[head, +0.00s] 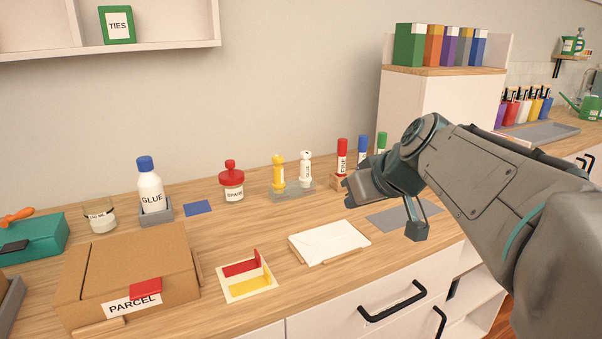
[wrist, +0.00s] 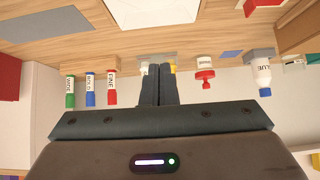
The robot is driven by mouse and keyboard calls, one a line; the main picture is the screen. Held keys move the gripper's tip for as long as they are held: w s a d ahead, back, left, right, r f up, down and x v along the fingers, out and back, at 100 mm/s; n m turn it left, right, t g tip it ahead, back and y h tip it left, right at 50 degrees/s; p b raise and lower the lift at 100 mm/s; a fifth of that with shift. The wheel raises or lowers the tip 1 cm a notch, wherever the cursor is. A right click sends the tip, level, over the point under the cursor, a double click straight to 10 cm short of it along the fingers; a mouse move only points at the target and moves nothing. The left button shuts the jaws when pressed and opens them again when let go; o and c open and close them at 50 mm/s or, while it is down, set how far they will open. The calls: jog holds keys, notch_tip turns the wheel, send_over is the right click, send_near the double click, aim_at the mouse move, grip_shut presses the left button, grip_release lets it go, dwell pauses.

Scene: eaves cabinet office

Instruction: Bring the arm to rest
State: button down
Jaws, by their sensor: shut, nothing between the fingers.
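My arm reaches in from the right of the head view, raised above the wooden counter (head: 225,308). My gripper (head: 349,186) is at its end and points left, in front of the glue-stick-like tubes. In the wrist view, which is upside down, the two dark fingers of my gripper (wrist: 155,84) lie together with nothing between them. The gripper hides part of the tubes' holder and the counter behind it.
The parcel box (head: 125,270), glue bottle (head: 150,190), spare jar (head: 231,184), yellow stamp (head: 278,172), red tube (head: 342,156) and white envelope (head: 328,241) are on the counter. A white cabinet (head: 432,105) stands behind my arm. Drawers with black handles (head: 392,303) are below.

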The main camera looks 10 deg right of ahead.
jog(key=s+a+m+g+h+p, duration=0.1)
jog(key=s+m+g+h+p, duration=0.2)
jog(key=s+p, duration=1.4)
jog(key=m+g+p, duration=0.1)
jog(key=g, duration=0.1)
jog(key=shift+r+g+p, duration=0.3)
jog(key=shift+r, duration=0.1)
jog(key=shift+s, duration=0.2)
